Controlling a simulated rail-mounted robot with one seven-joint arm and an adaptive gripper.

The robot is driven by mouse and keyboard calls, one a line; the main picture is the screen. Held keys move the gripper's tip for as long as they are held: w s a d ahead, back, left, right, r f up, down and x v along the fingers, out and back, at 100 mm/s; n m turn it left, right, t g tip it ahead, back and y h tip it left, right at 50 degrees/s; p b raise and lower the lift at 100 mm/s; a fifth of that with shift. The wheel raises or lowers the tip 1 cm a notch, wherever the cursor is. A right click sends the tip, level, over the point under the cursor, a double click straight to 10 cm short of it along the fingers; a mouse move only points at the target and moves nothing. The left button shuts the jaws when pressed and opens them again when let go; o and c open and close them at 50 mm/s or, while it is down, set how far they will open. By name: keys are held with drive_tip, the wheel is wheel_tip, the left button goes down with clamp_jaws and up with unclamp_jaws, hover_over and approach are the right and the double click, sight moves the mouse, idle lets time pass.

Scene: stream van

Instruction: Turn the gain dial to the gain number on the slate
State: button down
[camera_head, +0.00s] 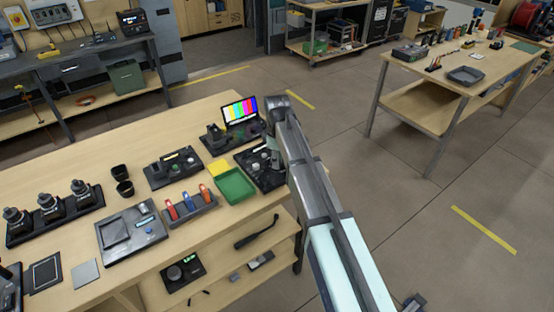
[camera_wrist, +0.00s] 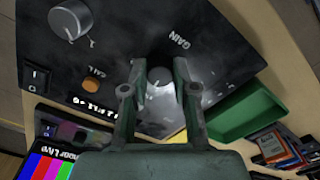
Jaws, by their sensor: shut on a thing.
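The gain dial (camera_wrist: 158,74) is a small round knob on a dark control panel (camera_wrist: 215,48), beside the upside-down white word GAIN. In the wrist view my gripper (camera_wrist: 160,82) has one finger on each side of the dial and is shut on it. The fingers and the glare hide the dial's pointer and most of its scale. In the head view the panel (camera_head: 250,172) lies at the right end of the workbench, and my arm covers its right side. I cannot make out the slate or its number in either view.
Another large knob (camera_wrist: 71,18), a black rocker switch (camera_wrist: 36,78) and an orange button (camera_wrist: 91,85) are on the panel. A green tray (camera_wrist: 238,116) and a colour-bar screen (camera_wrist: 52,160) are close by. In the head view, open floor (camera_head: 400,210) lies right of the bench.

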drive_tip(key=m, duration=1.3)
drive_tip(key=shift+f, duration=0.1)
drive_tip(key=shift+s+m, duration=0.1)
drive_tip(key=shift+m, duration=0.3)
drive_tip(key=c, duration=0.9)
unclamp_jaws()
drive_tip(key=shift+p, duration=0.3)
drive_tip(key=shift+r, duration=0.35)
wheel_tip(320, 180, up, 11)
drive_tip(key=shift+r, duration=0.2)
